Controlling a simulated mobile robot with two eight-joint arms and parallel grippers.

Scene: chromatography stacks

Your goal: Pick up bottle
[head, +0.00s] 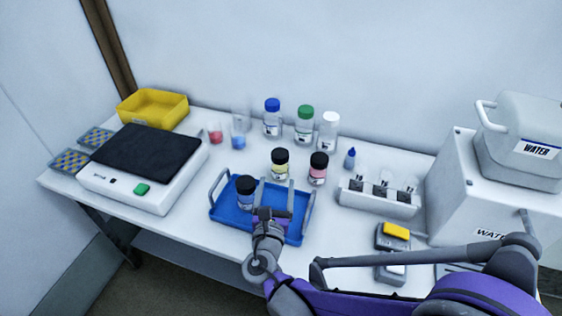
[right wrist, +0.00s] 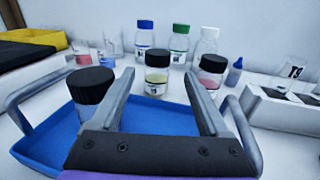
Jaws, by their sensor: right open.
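Three black-capped bottles stand near my right gripper (head: 268,211). The one with blue liquid (head: 245,192) stands in the left part of the blue tray (head: 228,216). The one with yellow liquid (head: 280,165) stands upright at the tray's back edge. The one with pink liquid (head: 318,170) stands behind the tray, to its right. My right gripper is open and empty over the tray. In the right wrist view, the yellow-liquid bottle (right wrist: 157,75) shows beyond and between the fingertips (right wrist: 160,76), apart from them. The blue-liquid bottle (right wrist: 91,92) is left of the left finger, partly hidden. My left gripper is not in view.
The tray has upright grey handles (head: 306,212) at its sides. Blue-, green- and white-capped bottles (head: 304,127) stand behind. A balance (head: 150,180) is left; a white rack (head: 378,201) and a water container (head: 518,140) are right. A small blue dropper bottle (head: 350,158) stands near the rack.

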